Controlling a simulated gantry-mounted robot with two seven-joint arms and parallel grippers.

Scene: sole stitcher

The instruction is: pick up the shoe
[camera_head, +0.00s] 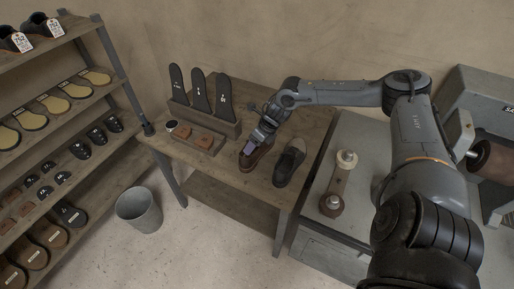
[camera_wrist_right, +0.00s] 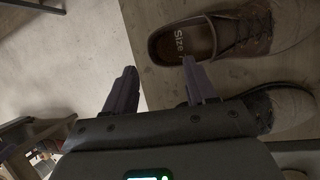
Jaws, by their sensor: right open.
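A brown lace-up shoe (camera_head: 258,158) stands near the front edge of the wooden workbench. In the right wrist view the brown shoe (camera_wrist_right: 268,28) shows its laces and an insole marked "Size". My right gripper (camera_head: 251,149) is at the heel end of the brown shoe. Its jaws (camera_wrist_right: 158,75) are open and empty: one fingertip overlaps the shoe's opening, the other appears outside the heel. Contact cannot be told. My left gripper is out of view.
Dark upright sole shapes (camera_head: 200,90) stand in a holder behind the shoes, with a tray of brown pieces (camera_head: 198,137) in front. A shelf rack (camera_head: 75,105) with soles is at left, a bucket (camera_head: 139,209) on the floor. A grey machine (camera_head: 345,215) stands at right.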

